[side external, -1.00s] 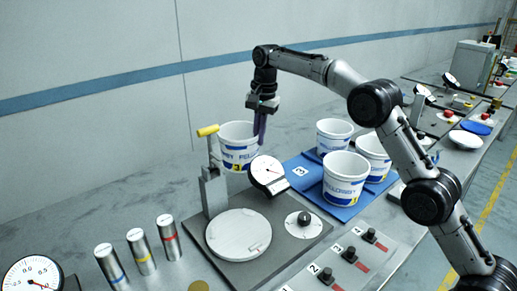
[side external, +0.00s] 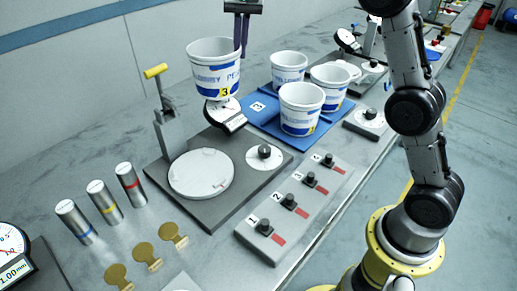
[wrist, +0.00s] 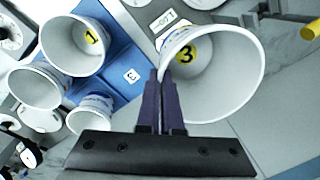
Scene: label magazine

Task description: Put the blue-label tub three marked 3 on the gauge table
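The blue-label tub marked 3 (side external: 212,72) is a white bucket with a yellow 3 on its side. It hangs upright in the air above the back of the dark gauge base. My gripper (side external: 243,48) is at its right side, shut on its rim. The wrist view shows the fingers (wrist: 160,78) at the rim of this tub (wrist: 235,85), with a yellow 3 inside. The gauge table (side external: 201,175) is a pale round disc on the dark base, in front of and below the tub, and its top is bare.
A blue tray (side external: 258,106) marked 3 holds three white tubs (side external: 301,110). A lever clamp (side external: 168,118) stands behind the disc, and a dial gauge (side external: 224,116) sits below the tub. Several metal cylinders (side external: 103,201) are at left. A switch panel (side external: 297,203) is at front right.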

